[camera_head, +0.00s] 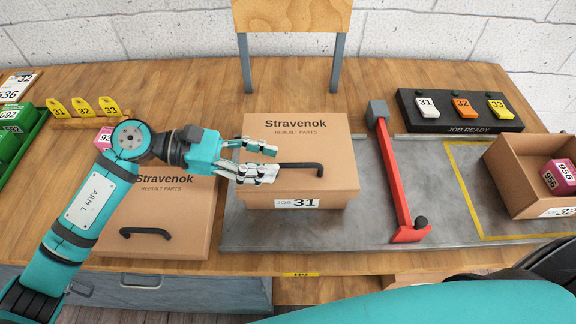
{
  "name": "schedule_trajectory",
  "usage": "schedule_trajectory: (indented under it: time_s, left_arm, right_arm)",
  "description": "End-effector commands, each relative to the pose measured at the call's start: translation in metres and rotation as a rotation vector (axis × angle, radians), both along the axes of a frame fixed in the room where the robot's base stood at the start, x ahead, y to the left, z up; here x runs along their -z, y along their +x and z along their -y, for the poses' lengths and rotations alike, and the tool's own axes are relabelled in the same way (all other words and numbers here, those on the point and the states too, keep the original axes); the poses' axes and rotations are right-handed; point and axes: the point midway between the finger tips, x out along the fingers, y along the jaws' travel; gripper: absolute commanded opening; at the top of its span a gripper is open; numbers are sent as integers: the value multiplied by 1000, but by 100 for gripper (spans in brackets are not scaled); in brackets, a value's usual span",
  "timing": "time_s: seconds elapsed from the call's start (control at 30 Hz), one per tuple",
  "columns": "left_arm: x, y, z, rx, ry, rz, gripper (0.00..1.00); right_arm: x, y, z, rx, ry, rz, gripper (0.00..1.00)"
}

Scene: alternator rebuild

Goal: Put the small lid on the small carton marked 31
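The small carton marked 31 (325,203) stands upright on the grey metal plate in the middle of the bench. A brown lid (322,138) printed "Stravenok" with a black bar handle (314,165) lies flat on top of it and looks level. My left gripper (275,162) is over the left part of this lid, at the left end of the handle. Its fingers are apart, and I see no clear grip on the handle. A second brown "Stravenok" lid (183,228) with a black handle lies to the left, partly hidden by my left arm. My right gripper is out of view.
An open carton (512,176) with a pink box (560,176) is at the right. A "JOB READY" board (460,112) with numbered tags is behind. Yellow tags (84,108) and a green bin (20,140) are at left.

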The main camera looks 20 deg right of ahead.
Motion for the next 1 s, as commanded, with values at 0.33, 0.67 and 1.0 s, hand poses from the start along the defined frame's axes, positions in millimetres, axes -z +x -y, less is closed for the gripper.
schedule_trajectory:
  time_s: [0.33,0.67,1.0]
  left_arm:
    - [-13,15,-51,-1,1,1,34]
    - [-16,16,-57,0,0,1,34]
    - [-21,16,-56,0,0,1,34]
  right_arm:
    - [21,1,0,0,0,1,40]
    - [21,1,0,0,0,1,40]
    - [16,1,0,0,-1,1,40]
